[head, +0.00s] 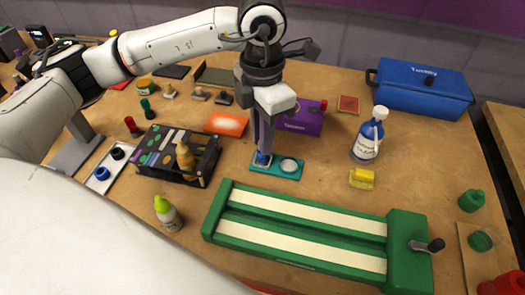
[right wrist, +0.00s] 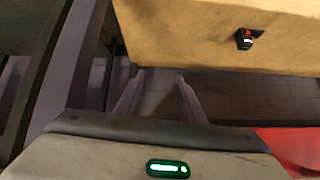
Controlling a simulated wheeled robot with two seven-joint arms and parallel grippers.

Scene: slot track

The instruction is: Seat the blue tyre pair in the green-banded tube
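My left gripper (head: 263,154) points down at the left end of a small teal plate (head: 277,172). A small blue piece (head: 262,159) shows at its fingertips, partly hidden by them; I cannot tell whether the fingers grip it. Another blue round piece (head: 102,173) stands on a pale tray (head: 93,184) at the left. The black case (head: 195,181) has coloured marks on top, green among them; I cannot make out a green-banded tube for certain. My right gripper (right wrist: 160,76) is open and empty in the right wrist view, its fingers apart beyond the table's edge.
A green track base (head: 310,228) with a crank lies in front of the teal plate. An amber bottle (head: 186,160) stands at the black case. A white-and-blue bottle (head: 368,138), yellow block (head: 361,179) and purple box (head: 303,121) stand nearby.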

